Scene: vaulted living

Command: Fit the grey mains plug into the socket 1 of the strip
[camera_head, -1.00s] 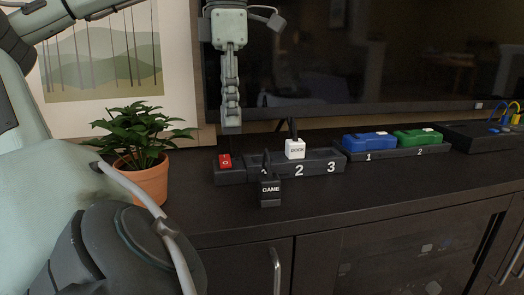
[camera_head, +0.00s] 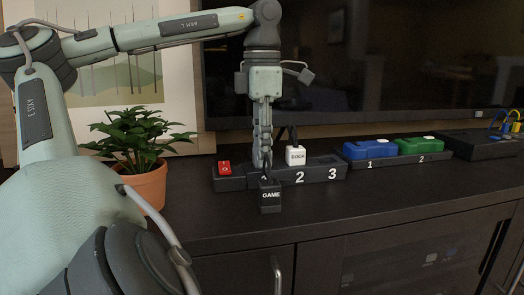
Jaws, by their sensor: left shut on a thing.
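The dark grey mains plug (camera_head: 270,195), marked GAME, stands upright on the cabinet top just in front of the strip. A white plug marked DOCK (camera_head: 296,156) is in the strip at socket 2. My left gripper (camera_head: 264,166) points down at the top of the grey plug and is shut on it, though the fingertips are small and their contact is hard to see. My right gripper is not in view.
A red switch (camera_head: 225,168) is at the strip's left end. A potted plant (camera_head: 149,186) stands at left. Blue (camera_head: 370,147) and green (camera_head: 418,142) blocks sit on a second strip at right. The television (camera_head: 370,70) is behind. The cabinet front right is clear.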

